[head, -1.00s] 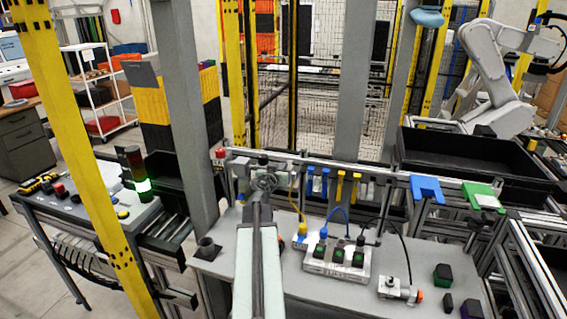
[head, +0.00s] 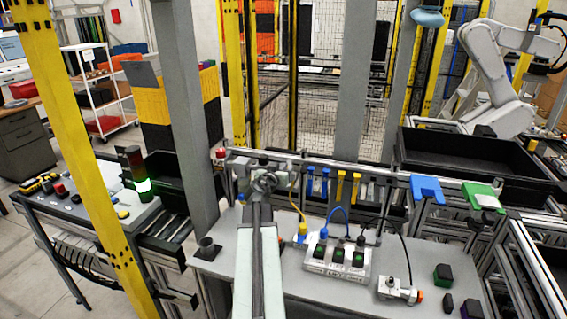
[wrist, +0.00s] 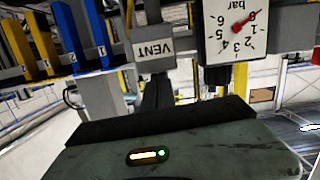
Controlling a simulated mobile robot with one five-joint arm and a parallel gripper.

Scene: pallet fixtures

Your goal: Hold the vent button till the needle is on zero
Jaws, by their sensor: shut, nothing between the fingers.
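The pressure gauge (wrist: 236,32) shows in the wrist view at upper right, with a white face marked "bar". Its red needle points to the upper right, by the numeral at that corner; the exact reading is hard to tell. The VENT label (wrist: 153,47) is on a grey box left of the gauge, its text upside down. My gripper (wrist: 157,92) is shut and empty, its dark fingers reaching up below the VENT box. The button itself is hidden, so I cannot tell whether the fingers touch it. In the head view my gripper (head: 263,183) is at the back rail.
Blue and yellow hooks (head: 318,183) hang along the rail to the right. A white switch box (head: 338,258) with cables and a small valve fitting (head: 398,290) stand on the grey table. A grey post (head: 190,110) rises left of my arm.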

